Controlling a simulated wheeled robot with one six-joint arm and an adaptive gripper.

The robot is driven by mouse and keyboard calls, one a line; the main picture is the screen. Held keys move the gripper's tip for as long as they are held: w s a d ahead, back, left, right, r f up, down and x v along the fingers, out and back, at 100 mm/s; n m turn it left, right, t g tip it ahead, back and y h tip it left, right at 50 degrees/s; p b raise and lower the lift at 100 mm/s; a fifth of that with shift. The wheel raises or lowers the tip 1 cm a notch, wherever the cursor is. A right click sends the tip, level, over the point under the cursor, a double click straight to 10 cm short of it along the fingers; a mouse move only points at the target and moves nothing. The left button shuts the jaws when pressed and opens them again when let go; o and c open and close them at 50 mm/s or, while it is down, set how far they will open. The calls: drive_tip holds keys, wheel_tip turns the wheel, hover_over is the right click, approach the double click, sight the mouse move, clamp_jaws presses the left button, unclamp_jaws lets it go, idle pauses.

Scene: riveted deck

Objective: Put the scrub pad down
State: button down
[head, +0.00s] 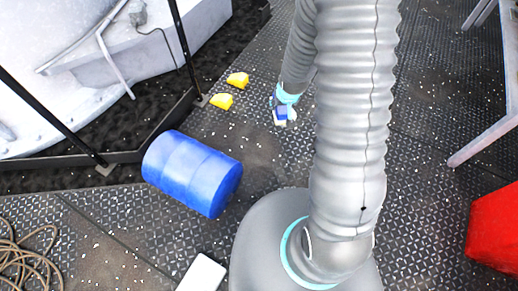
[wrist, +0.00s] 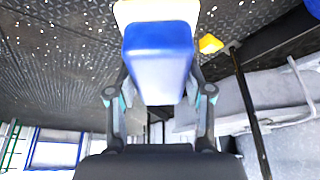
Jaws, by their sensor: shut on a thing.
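The scrub pad (wrist: 160,52) is a blue block with a pale cream-white layer, held between the two fingers of my gripper (wrist: 160,85) in the wrist view. My gripper is shut on its sides, and the pale layer faces away from the palm. In the head view the pad (head: 281,114) is small, at the end of my gripper (head: 284,102), over the dark deck (head: 265,150) left of my arm. I cannot tell whether its underside touches the deck.
Two yellow blocks (head: 238,79) (head: 221,101) lie left of the pad. A blue barrel (head: 192,172) lies on its side nearer me. A black railing (head: 150,128) runs along the left. A red object (head: 495,230) and coiled rope (head: 25,262) sit at the edges.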

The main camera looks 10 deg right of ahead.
drive_tip(key=shift+w+f, duration=0.2)
drive_tip(key=shift+f, duration=0.05)
drive_tip(key=w+d+f+n+y+b, duration=0.1)
drive_tip(key=w+d+f+n, duration=0.2)
drive_tip(key=f, duration=0.3)
drive_tip(key=w+d+f+n+y+b, duration=0.1)
drive_tip(key=w+d+f+n, duration=0.15)
drive_tip(key=f, duration=0.25)
drive_tip(key=s+d+f+n+g+y, duration=0.1)
drive_tip(key=d+f+n, duration=0.15)
drive_tip(key=f, duration=0.45)
drive_tip(key=s+d+f+n+g+y, duration=0.1)
drive_tip(key=s+d+f+n, duration=0.15)
drive_tip(key=f, duration=0.45)
drive_tip(key=w+a+f, duration=0.1)
drive_tip(key=a+f, duration=0.1)
drive_tip(key=a, duration=0.1)
drive_tip(key=w+a+f+b, duration=0.1)
drive_tip(key=a+f, duration=0.1)
drive_tip(key=a, duration=0.2)
drive_tip(key=w+a+f+b, duration=0.1)
drive_tip(key=w+a+f, duration=0.1)
drive_tip(key=a, duration=0.2)
drive_tip(key=shift+f, duration=0.35)
drive_tip(key=shift+f+b, duration=0.5)
drive_tip(key=shift+f, duration=1.45)
drive_tip(key=shift+c, duration=1.2)
unclamp_jaws()
